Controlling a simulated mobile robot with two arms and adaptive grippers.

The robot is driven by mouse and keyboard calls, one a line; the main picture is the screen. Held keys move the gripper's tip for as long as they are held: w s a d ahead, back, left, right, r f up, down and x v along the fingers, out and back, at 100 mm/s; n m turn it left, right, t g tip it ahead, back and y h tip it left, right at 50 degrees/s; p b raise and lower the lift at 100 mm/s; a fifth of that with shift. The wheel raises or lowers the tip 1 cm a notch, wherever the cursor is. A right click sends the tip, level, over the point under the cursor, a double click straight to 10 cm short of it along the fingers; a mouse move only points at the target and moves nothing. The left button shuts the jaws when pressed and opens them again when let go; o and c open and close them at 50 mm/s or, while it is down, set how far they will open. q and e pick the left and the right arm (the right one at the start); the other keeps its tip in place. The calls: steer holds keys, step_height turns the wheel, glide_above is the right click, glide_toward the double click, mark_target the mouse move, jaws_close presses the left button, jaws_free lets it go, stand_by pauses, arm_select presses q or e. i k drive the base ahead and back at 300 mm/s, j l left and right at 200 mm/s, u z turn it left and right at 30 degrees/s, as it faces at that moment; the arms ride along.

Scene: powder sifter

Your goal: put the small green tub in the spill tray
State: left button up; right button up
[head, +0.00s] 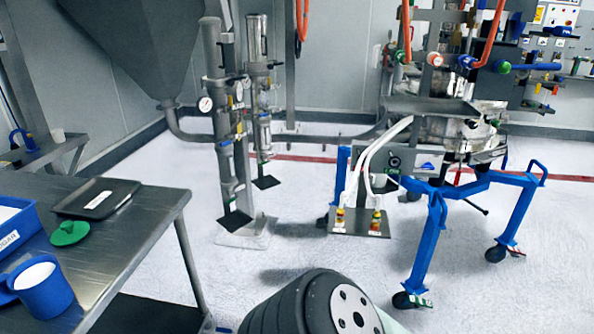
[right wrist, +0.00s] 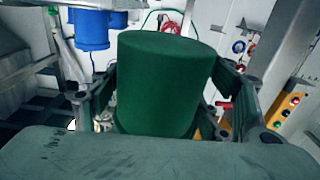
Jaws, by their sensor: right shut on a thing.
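In the right wrist view a green tub (right wrist: 165,95) stands between the two fingers of my right gripper (right wrist: 168,78), which is shut on its sides. Its lower part is hidden by the gripper body. A shallow black tray (head: 122,190) with a white label, seemingly the spill tray, lies on the steel table at the left of the head view. Its visible floor looks empty; the label is too small to read. Neither the tub nor my right gripper shows in the head view. My left gripper is in neither view.
The steel table (head: 130,237) also holds a green lid-like disc (head: 69,233) beside the tray, a blue bin (head: 22,222) and a blue jug of white powder (head: 43,290). A blue-legged wheeled frame (head: 430,235) stands right. Pale floor lies between.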

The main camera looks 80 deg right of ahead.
mark_target(99, 199)
steer(key=l+z, duration=0.1)
steer(key=z, duration=0.4)
steer(key=l+z, duration=0.1)
steer(key=z, duration=0.4)
steer(key=i+l+z, duration=0.1)
steer(key=z, duration=0.4)
steer(key=i+z, duration=0.1)
steer(key=z, duration=0.4)
steer(key=i+l+z, duration=0.15)
steer(key=i+z, duration=0.55)
steer(key=i+j+z, duration=0.1)
steer(key=i+z, duration=0.3)
steer(key=i+j, duration=0.15)
steer(key=i, duration=0.25)
